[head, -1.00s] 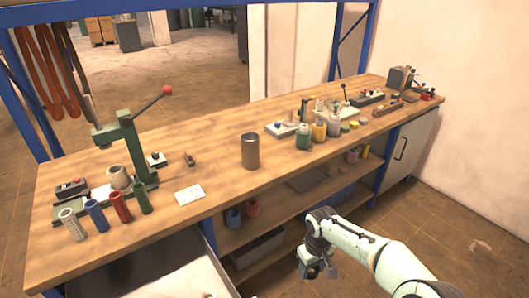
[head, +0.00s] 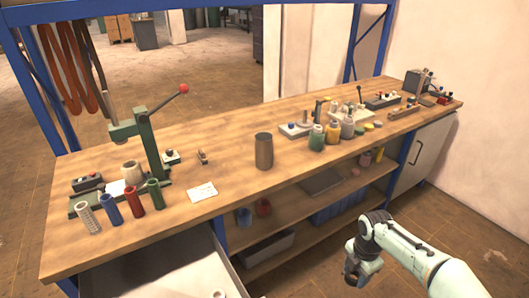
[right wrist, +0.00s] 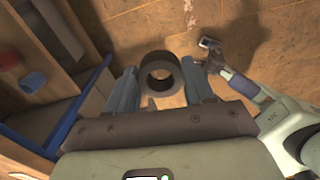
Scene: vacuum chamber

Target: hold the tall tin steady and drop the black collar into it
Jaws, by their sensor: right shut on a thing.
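The tall tin (head: 264,151) is a brown-grey cylinder standing upright on the bench, near its front edge at mid-length. Nothing touches it. My right gripper (head: 358,278) hangs in front of the bench, low and to the right of the tin. It is shut on the black collar (right wrist: 161,56), a thick dark ring that shows between the fingers in the right wrist view, its hole facing the camera. The collar cannot be made out in the head view. My left gripper is not in the head view; a small dark gripper-like end (right wrist: 211,50) shows in the right wrist view, its jaws unclear.
On the wooden bench (head: 235,183), a green press (head: 150,150) and several coloured tubes stand left. Several bottles (head: 332,133) and fixtures stand right of the tin. A card (head: 202,192) lies near the front edge. Shelves (head: 285,215) are below. The bench around the tin is clear.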

